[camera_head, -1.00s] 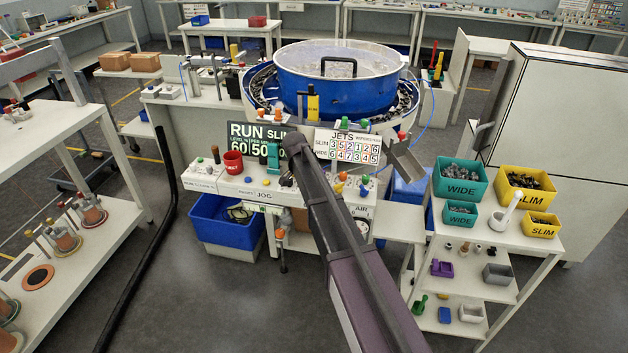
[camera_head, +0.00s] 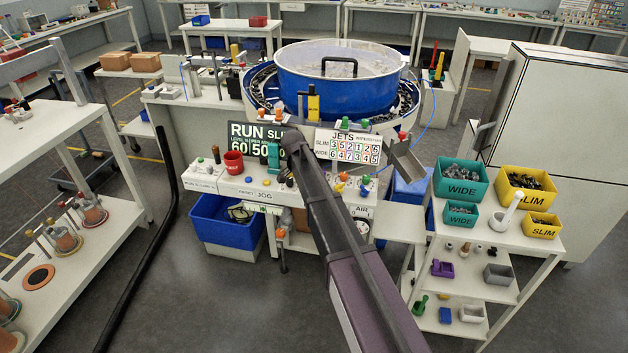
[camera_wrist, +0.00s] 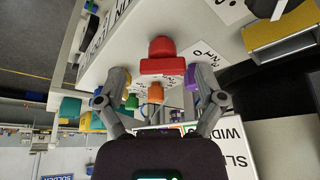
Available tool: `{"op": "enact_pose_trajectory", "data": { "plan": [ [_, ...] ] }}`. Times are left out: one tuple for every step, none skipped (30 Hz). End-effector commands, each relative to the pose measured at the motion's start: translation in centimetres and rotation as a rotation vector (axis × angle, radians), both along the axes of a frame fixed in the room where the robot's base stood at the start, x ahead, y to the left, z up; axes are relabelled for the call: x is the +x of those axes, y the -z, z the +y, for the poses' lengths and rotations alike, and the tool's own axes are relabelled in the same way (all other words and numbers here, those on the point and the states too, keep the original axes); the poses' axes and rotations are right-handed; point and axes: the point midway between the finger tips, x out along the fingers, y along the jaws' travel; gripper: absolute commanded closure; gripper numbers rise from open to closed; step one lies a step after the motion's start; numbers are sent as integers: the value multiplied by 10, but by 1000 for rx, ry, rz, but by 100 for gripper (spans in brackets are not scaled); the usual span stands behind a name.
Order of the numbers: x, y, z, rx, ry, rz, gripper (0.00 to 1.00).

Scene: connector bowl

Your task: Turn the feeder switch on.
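In the wrist view my gripper (camera_wrist: 160,76) is open, with one finger on each side and a clear gap between them. A red knob-like part (camera_wrist: 162,55) with a wide red bar shows in that gap, on or over a white labelled panel (camera_wrist: 120,38). I cannot tell whether the fingers touch it. An orange knob (camera_wrist: 155,93) shows below it. In the head view my arm reaches over the white control panel (camera_head: 232,187) of the feeder, and hides my fingertips and the part between them. I cannot tell for certain which control is the feeder switch.
The blue feeder bowl (camera_head: 330,88) stands behind the panel.

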Motion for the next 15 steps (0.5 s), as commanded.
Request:
{"op": "enact_pose_trajectory", "data": {
  "plan": [
    [0, 0, 0, 0, -1, 0, 6],
    [0, 0, 0, 0, -1, 0, 6],
    [1, 0, 1, 0, -2, -2, 6],
    [1, 0, 1, 0, -2, -2, 6],
    [1, 0, 1, 0, -2, -2, 6],
    [1, 0, 1, 0, -2, -3, 6],
    [1, 0, 1, 0, -3, -2, 6],
    [1, 0, 1, 0, -3, -2, 6],
    [1, 0, 1, 0, -3, -2, 6],
    [1, 0, 1, 0, -3, -3, 6],
    [1, 0, 1, 0, -4, -3, 6],
    [1, 0, 1, 0, -7, -3, 6],
    [1, 0, 1, 0, -9, -3, 6],
    [1, 0, 1, 0, -12, -3, 6],
    [1, 0, 1, 1, -19, -3, 6]
  ]
}}
